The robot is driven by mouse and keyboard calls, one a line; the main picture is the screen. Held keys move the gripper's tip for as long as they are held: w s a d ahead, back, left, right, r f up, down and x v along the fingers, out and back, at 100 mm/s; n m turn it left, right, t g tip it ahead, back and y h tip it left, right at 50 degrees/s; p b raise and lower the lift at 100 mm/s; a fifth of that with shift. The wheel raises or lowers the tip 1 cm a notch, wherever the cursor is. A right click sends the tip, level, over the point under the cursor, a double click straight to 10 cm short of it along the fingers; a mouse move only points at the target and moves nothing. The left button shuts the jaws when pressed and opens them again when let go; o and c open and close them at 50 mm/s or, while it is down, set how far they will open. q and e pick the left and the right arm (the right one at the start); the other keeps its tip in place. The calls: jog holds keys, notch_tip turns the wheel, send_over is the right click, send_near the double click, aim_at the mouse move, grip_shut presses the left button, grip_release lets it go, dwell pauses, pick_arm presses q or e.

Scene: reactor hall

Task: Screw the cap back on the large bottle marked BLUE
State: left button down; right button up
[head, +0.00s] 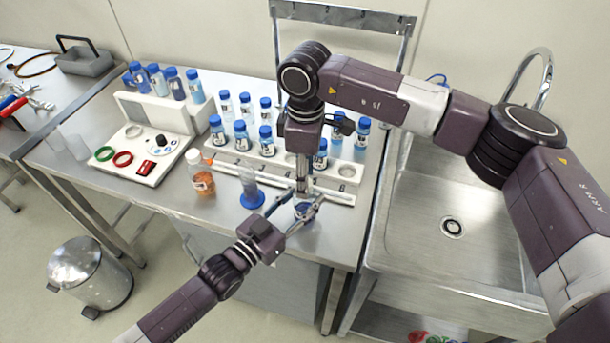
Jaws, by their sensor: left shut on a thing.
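My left gripper (303,207) reaches in from the lower left, shut on a bottle (304,212) with bluish contents at the front edge of the bench. The fingers cover much of this bottle, and I cannot read a label on it. My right gripper (302,186) points straight down directly above the same bottle, its tips close to the bottle's top. Whether its fingers are open or shut is too small to tell. I cannot make out a loose cap; the bottle's mouth is hidden by the grippers.
Several blue-capped bottles stand in a white rack (232,160) behind. An orange-filled bottle (201,178) and a cylinder on a blue base (252,199) stand close on the left. A sink (455,225) is on the right; a bin (88,275) stands on the floor.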

jog(key=shift+r, duration=0.1)
jog(key=shift+s+r, duration=0.1)
jog(key=shift+r, duration=2.05)
jog(key=shift+c, duration=0.4)
